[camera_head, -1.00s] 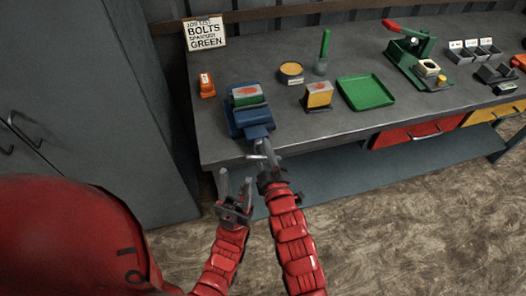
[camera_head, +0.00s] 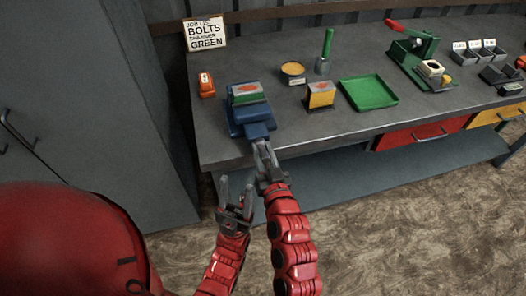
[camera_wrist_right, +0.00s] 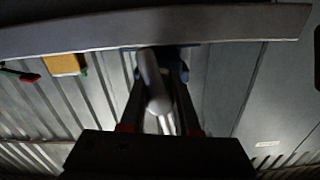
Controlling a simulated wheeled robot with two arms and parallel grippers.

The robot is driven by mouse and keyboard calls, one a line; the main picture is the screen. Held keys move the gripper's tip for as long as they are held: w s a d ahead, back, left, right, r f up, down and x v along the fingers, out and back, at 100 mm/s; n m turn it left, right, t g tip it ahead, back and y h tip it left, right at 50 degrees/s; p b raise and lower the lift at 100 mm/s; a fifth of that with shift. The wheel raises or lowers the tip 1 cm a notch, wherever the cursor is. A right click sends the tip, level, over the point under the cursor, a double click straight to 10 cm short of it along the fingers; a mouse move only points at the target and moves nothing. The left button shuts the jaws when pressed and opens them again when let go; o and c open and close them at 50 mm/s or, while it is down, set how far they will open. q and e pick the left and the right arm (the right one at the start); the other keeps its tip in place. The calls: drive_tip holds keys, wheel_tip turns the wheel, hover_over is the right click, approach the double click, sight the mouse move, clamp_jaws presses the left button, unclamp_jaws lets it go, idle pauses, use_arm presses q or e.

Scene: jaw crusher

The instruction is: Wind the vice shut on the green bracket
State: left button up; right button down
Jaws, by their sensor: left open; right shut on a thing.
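The blue vice (camera_head: 257,130) stands at the front left of the bench. The green bracket (camera_head: 250,99) sits in its top, under a grey upper face with a red patch. I cannot tell how tightly the jaws meet it. My right gripper (camera_head: 263,152) is at the vice's front end, shut on the vice handle. In the right wrist view the grey handle bar (camera_wrist_right: 154,80) lies between the fingers. The handle is mostly hidden in the head view. My left gripper (camera_head: 236,194) is open and empty, below and left of the right one, clear of the bench.
An orange object (camera_head: 207,86) lies left of the vice. A yellow block on a stand (camera_head: 320,95), a round tin (camera_head: 292,72) and a green tray (camera_head: 368,92) stand to the right. A green lever press (camera_head: 413,50) is farther right. A grey cabinet (camera_head: 90,110) borders the left.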

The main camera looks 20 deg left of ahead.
drive_tip(key=shift+s+a+f+m, duration=0.1)
drive_tip(key=shift+f+m, duration=0.05)
drive_tip(key=shift+m, duration=0.95)
drive_tip(key=shift+s+a+f+m, duration=0.1)
drive_tip(key=shift+m, duration=1)
drive_tip(key=c, duration=0.8)
unclamp_jaws()
drive_tip(key=shift+o, duration=0.6)
drive_tip(key=shift+r, duration=0.2)
drive_tip(key=v, duration=0.8)
drive_tip(key=shift+s+d, duration=0.3)
drive_tip(key=p, duration=0.4)
approach(264, 163)
drive_tip(key=shift+v, duration=2.05)
